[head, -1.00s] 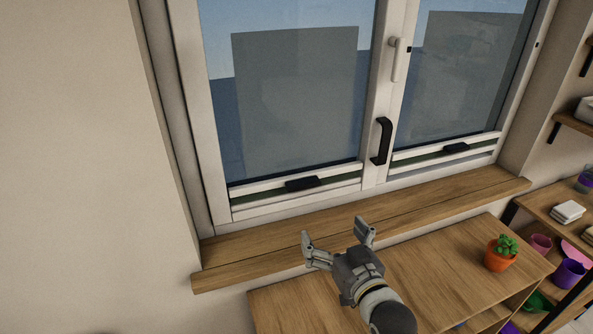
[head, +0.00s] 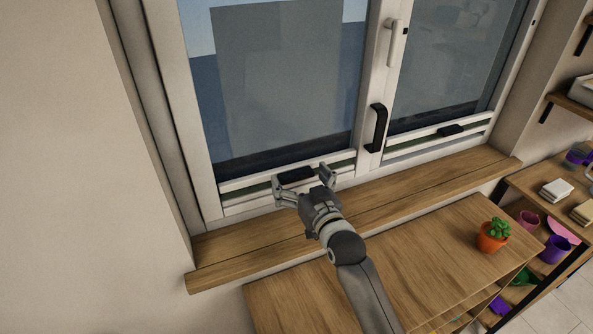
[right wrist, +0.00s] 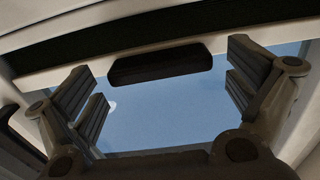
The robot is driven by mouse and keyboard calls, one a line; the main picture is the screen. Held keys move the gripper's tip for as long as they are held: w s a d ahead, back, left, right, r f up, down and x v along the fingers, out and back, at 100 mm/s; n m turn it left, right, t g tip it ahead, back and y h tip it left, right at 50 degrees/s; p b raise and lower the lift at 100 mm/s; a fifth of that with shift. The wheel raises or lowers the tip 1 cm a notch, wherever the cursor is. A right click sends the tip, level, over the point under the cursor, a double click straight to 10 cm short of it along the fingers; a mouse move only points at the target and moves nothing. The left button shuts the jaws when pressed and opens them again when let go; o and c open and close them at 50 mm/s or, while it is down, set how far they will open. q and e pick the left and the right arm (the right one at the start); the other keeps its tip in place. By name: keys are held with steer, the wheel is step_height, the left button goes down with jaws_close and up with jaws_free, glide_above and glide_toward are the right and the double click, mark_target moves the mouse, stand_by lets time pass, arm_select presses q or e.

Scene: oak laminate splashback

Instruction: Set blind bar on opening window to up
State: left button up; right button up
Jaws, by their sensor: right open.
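The window has a left pane and a right pane, each with a pale blind bar low across its bottom. The left blind bar carries a black grip (head: 296,175), which also shows in the right wrist view (right wrist: 160,63). My right gripper (head: 302,181) is open at the left bar, one finger on either side of the black grip. In the right wrist view my right gripper (right wrist: 165,92) has nothing between its fingers, and the grip lies just beyond them. I cannot tell whether they touch the bar. My left gripper is not in view.
A black handle (head: 377,128) and a white handle (head: 397,42) stand on the middle frame. The right bar has its own black grip (head: 451,130). Below are a wooden sill (head: 430,184), a cabinet top (head: 420,255) and a potted plant (head: 493,235). Shelves stand at right.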

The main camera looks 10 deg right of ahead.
steer(key=shift+w+r, duration=0.1)
steer(key=shift+w, duration=0.3)
steer(key=shift+w+a, duration=0.1)
steer(key=shift+w, duration=0.2)
steer(key=shift+c, duration=0.9)
steer(key=c, duration=1.2)
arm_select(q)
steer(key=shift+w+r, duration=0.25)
arm_select(e)
steer(key=shift+w, duration=0.1)
steer(key=shift+c, duration=0.2)
